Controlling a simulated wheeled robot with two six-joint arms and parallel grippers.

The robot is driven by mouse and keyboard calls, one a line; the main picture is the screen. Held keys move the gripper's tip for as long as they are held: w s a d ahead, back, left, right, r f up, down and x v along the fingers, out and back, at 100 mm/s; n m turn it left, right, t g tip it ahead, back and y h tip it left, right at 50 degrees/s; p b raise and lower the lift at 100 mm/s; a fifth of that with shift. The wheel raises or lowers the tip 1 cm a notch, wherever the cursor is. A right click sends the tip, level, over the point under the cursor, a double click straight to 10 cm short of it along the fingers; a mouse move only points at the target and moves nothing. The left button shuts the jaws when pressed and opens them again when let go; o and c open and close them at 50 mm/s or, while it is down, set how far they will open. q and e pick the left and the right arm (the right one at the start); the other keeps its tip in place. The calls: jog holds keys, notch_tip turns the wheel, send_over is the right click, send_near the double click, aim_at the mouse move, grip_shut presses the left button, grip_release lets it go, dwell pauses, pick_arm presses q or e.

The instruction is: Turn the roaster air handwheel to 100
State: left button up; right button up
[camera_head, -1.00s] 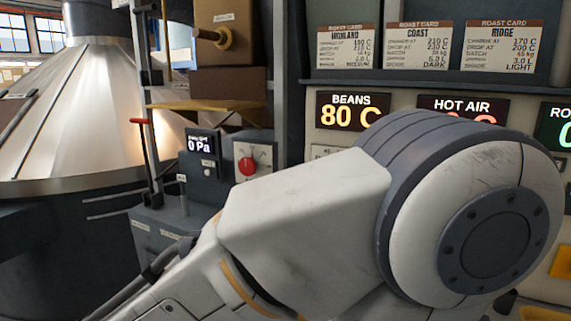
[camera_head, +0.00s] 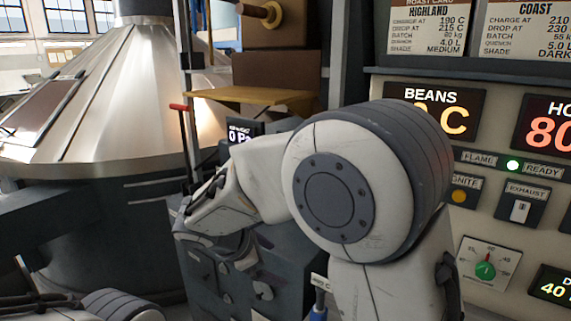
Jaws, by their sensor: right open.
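My right arm crosses the middle of the view, with its forearm pointing left and away. My right gripper (camera_head: 238,256) is open and empty, small and dark in front of the dark cabinet below the pressure display (camera_head: 241,132), which is partly covered. I cannot tell whether the gripper touches anything. My left gripper does not show; only a piece of my left arm is at the bottom left.
A control panel on the right has a beans display (camera_head: 433,110), a hot air display (camera_head: 548,128), an exhaust switch (camera_head: 520,210) and a green knob (camera_head: 485,268). A metal cone (camera_head: 130,90) stands at the left. A wooden ledge (camera_head: 255,98) juts out above the pressure display.

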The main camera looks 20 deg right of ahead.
jog(key=w+d+r+n+t+h+p, duration=0.1)
jog(key=w+d+r+n+t+h, duration=0.15)
jog(key=w, duration=0.55)
jog(key=w+d+r+n+t+h, duration=0.2)
jog(key=w+r+n, duration=0.15)
jog(key=w, duration=0.45)
jog(key=w+d+r+n+t+h+p, duration=0.1)
jog(key=w+d+r+n+t+h, duration=0.2)
jog(key=w, duration=0.5)
jog(key=w+d+f+n+p, duration=0.1)
jog(key=w+d+p, duration=0.2)
jog(key=w+d, duration=0.2)
jog(key=shift+w+d, duration=0.4)
jog(key=shift+d, duration=0.55)
jog(key=shift+f+g, duration=0.1)
jog(key=shift+g, duration=0.15)
jog(key=c, duration=1)
jog(key=shift+c, duration=0.4)
